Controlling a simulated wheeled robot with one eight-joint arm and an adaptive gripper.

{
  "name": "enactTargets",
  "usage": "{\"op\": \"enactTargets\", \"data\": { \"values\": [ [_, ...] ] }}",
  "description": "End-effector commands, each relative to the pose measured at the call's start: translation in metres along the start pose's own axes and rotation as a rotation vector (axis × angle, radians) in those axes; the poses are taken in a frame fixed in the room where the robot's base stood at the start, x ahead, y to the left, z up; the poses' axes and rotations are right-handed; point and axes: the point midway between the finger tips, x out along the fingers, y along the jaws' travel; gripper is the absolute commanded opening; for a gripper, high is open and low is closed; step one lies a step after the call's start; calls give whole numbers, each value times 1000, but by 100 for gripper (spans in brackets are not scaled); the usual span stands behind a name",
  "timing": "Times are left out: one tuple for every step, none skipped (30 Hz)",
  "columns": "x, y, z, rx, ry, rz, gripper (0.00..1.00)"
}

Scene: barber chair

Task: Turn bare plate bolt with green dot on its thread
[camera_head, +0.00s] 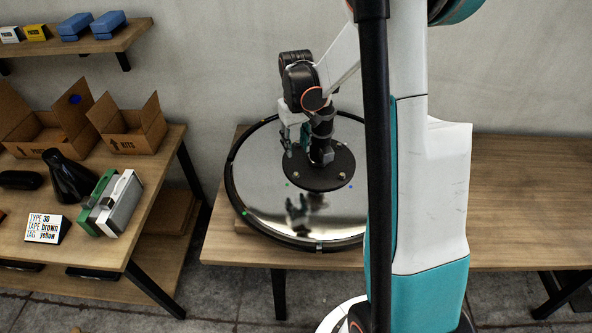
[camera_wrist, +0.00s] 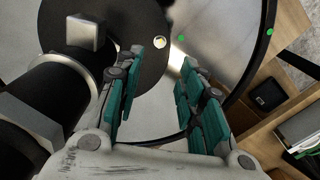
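A round black plate (camera_head: 325,180) with small bolts lies on a mirror-like disc (camera_head: 265,215); a dark column stands on the plate. One small bolt with a yellow mark (camera_wrist: 131,42) shows on the plate in the wrist view; a yellowish bolt (camera_head: 341,176) also shows in the head view. A green dot (camera_wrist: 181,38) lies just past the plate's edge in the wrist view. I cannot make out a green dot on any bolt's thread. My gripper (camera_wrist: 158,66) has its teal fingers apart and nothing between them. In the head view, my gripper (camera_head: 296,142) hangs over the plate's back left.
The disc's black rim (camera_head: 229,190) stands on a wooden table (camera_head: 520,190), clear on the right. A wall shelf (camera_head: 110,40) hangs above.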

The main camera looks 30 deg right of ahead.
Motion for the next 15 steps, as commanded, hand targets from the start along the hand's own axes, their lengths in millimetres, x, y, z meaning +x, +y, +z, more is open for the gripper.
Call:
{"op": "enactTargets", "data": {
  "values": [
    [12, 0, 0, 0, 0, 0, 36],
    [18, 0, 0, 1, 0, 0, 36],
    [26, 0, 0, 1, 0, 0, 36],
    [32, 0, 0, 1, 0, 0, 36],
    [38, 0, 0, 1, 0, 0, 36],
    [46, 0, 0, 1, 0, 0, 36],
    [52, 0, 0, 1, 0, 0, 36],
    [58, 0, 0, 2, 0, 0, 36],
    [66, 0, 0, 2, 0, 0, 36],
    [72, 0, 0, 2, 0, 0, 36],
    [77, 0, 0, 2, 0, 0, 36],
    [84, 0, 0, 2, 0, 0, 36],
    [88, 0, 0, 2, 0, 0, 36],
    [93, 0, 0, 2, 0, 0, 36],
    [98, 0, 0, 2, 0, 0, 36]
  ]
}}
